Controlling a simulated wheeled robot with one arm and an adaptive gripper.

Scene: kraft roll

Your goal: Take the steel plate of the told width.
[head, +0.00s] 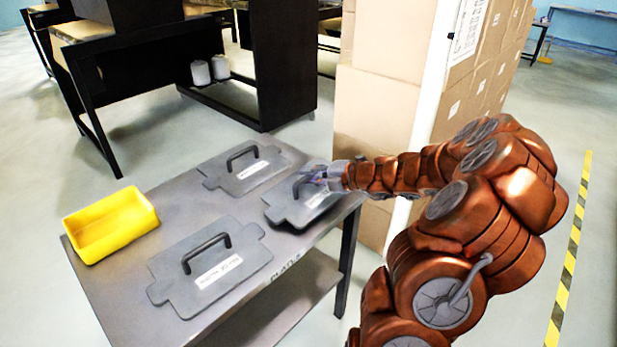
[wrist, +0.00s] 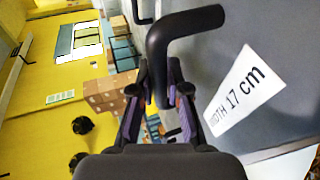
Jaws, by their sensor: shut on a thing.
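Three grey steel plates with black handles are on the grey table (head: 130,295). My gripper (head: 316,180) is at the right plate (head: 284,209), shut on its handle. In the wrist view, the bent black handle (wrist: 172,30) runs between my gripper's fingers (wrist: 158,82). The white label (wrist: 236,98) on this plate (wrist: 290,70) reads "WIDTH 17 cm". In the head view my gripper hides part of this plate; I cannot tell surely whether it is clear of the tabletop. The front plate (head: 240,252) and the back plate (head: 262,180) lie flat, their labels too small to read surely.
A yellow bin (head: 110,224) stands at the table's left end. Stacked cardboard boxes (head: 385,110) and a white post (head: 432,90) rise just behind the table's right side, close to my arm. A black bench (head: 285,70) stands behind. Floor is open at left.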

